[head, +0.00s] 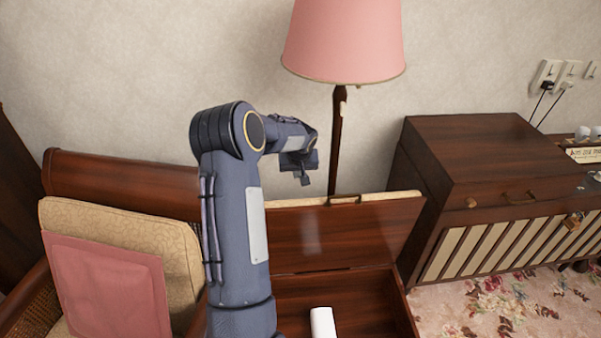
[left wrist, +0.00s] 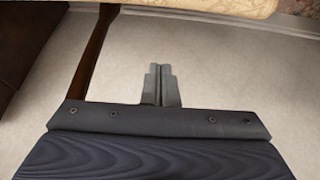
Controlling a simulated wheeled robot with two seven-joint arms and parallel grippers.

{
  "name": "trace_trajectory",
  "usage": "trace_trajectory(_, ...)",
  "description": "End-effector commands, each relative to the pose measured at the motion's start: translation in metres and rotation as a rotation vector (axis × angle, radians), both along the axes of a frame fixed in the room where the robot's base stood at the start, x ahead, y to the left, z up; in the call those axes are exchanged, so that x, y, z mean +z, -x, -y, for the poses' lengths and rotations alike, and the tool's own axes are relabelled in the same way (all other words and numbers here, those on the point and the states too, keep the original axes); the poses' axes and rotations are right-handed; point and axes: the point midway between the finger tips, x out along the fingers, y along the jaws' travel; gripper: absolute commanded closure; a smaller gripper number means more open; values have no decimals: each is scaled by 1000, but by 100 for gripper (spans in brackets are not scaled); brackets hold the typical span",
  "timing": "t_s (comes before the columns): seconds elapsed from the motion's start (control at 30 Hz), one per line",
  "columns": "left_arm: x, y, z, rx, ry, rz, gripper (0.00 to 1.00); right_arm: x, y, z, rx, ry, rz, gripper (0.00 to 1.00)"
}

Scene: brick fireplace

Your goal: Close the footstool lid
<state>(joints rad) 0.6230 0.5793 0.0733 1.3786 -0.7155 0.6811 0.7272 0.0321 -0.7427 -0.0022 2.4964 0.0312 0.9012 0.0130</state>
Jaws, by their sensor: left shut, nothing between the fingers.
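The footstool is an open wooden box. Its lid (head: 345,235) stands raised at the back, with the inner wooden face toward me and a cream cushion edge along its top. The box (head: 365,312) is open below it, and a white object (head: 322,322) is inside. My left gripper (head: 305,178) is shut and empty, above and behind the lid's top edge. In the left wrist view the shut fingers (left wrist: 161,82) show against a pale wall, with the cream cushion edge (left wrist: 200,8) at the top of the picture. My right gripper is not in view.
A floor lamp (head: 343,40) with a pink shade stands behind the lid; its post is close to my gripper. A cushioned chair (head: 120,235) is at the left. A wooden cabinet (head: 480,160) stands close on the right. Patterned carpet (head: 530,310) shows at lower right.

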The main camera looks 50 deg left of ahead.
Motion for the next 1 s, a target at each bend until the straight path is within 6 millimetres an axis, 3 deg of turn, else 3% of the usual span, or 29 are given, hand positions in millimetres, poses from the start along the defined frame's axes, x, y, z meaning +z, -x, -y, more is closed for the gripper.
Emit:
trace_trajectory(0.1, -27, -6, -8, 0, 4, -3, 100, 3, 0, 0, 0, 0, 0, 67)
trace_trajectory(0.3, -60, -15, -18, 0, 4, -2, 100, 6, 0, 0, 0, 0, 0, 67)
trace_trajectory(0.57, -60, 6, 8, -2, 2, -1, 100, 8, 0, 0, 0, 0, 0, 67)
trace_trajectory(1.0, -61, 9, 12, -1, 1, 0, 100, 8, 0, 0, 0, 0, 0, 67)
